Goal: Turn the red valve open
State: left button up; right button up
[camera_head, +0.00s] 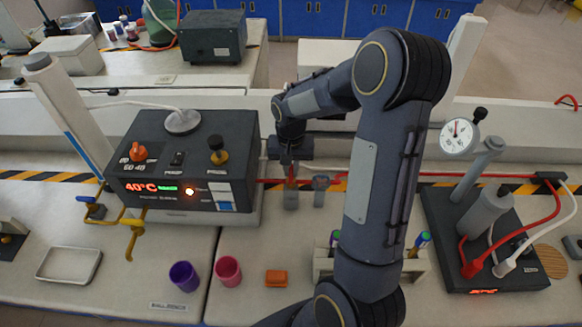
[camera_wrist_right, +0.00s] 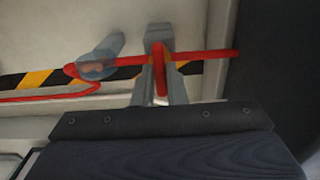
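The red valve (camera_wrist_right: 160,78) sits on a red pipe that runs along the bench. Its handle shows as a narrow red lever in the right wrist view, in front of a grey fitting. My right gripper (camera_wrist_right: 161,88) has one grey finger on each side of the lever, close against it, and looks shut on it. In the head view my right gripper (camera_head: 290,165) reaches down to the pipe just right of the dark heater box, and it hides most of the valve. My left gripper is not in view.
The dark heater box (camera_head: 180,165) with a 40°C display stands close left of my gripper. A second grey fitting (camera_head: 320,190) is on the pipe to the right. Purple (camera_head: 184,276) and pink (camera_head: 228,271) cups and an orange block (camera_head: 276,278) stand in front.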

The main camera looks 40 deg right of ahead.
grip_shut()
jog(key=shift+n, duration=0.4)
jog(key=n+b, duration=0.1)
jog(key=n, duration=0.1)
jog(key=shift+n, duration=0.4)
jog(key=n+b, duration=0.1)
jog(key=n, duration=0.9)
jog(key=shift+n, duration=2.2)
jog(key=o, duration=0.6)
grip_release()
